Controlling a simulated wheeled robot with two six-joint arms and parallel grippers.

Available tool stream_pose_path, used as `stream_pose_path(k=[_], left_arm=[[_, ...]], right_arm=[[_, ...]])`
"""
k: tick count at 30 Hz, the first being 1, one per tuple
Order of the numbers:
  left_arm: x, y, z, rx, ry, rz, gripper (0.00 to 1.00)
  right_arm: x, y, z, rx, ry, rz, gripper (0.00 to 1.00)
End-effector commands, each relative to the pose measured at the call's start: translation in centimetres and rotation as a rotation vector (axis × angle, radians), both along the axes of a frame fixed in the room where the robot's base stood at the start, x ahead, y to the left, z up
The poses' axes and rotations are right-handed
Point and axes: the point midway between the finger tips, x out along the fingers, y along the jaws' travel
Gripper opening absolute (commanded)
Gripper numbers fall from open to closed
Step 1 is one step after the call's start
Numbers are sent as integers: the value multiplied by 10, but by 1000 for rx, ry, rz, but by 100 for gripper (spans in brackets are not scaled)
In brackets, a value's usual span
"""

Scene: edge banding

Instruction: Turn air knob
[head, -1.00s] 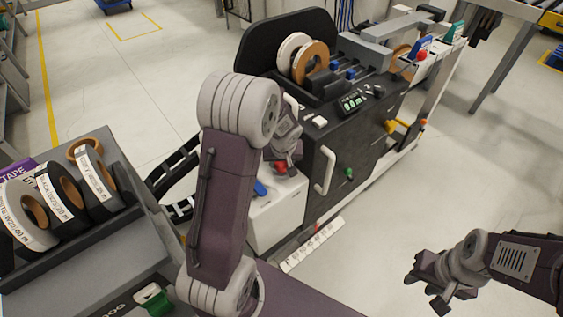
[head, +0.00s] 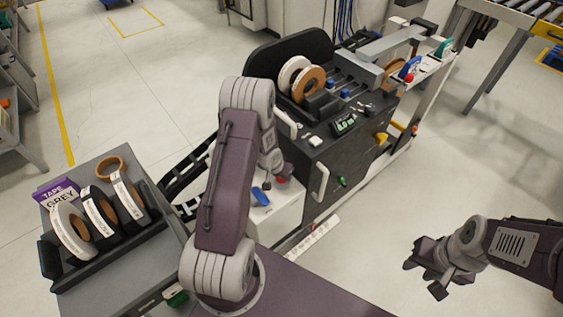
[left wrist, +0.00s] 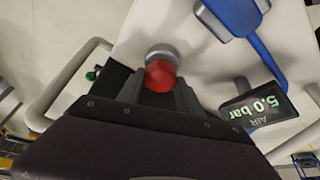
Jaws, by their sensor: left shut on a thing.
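The red air knob (left wrist: 161,73) sits on the white panel in the left wrist view, with a grey collar behind it. It lies between the dark fingertips of my left gripper (left wrist: 157,88), which is shut on it. The air display (left wrist: 255,106) beside it reads 5.0 bar. In the head view the red knob (head: 282,180) shows on the white cabinet (head: 281,213), partly hidden by my left gripper (head: 276,171). My right gripper (head: 436,270) is open and empty over the floor at the right.
A blue lever (left wrist: 246,28) is close beside the knob. A grey cart (head: 85,265) with tape rolls is at the left.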

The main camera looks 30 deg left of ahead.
Motion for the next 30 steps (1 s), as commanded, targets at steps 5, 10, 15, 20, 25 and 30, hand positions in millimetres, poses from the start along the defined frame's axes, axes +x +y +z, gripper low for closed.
stream_pose_path(k=[5,10,15,20,25,30], left_arm=[[0,1,8,-2,0,-109,2],[1,2,5,-1,-3,-184,2],[1,1,2,-1,-4,-225,2],[1,2,1,-1,-5,-242,2],[1,2,0,0,-6,-243,2],[1,1,0,-1,-5,-243,2]], right_arm=[[0,0,43,0,0,0,36],[0,0,60,0,0,0,36],[0,0,69,0,1,0,36],[0,0,71,0,0,0,36],[0,0,70,0,0,0,36],[0,0,70,0,0,0,36]])
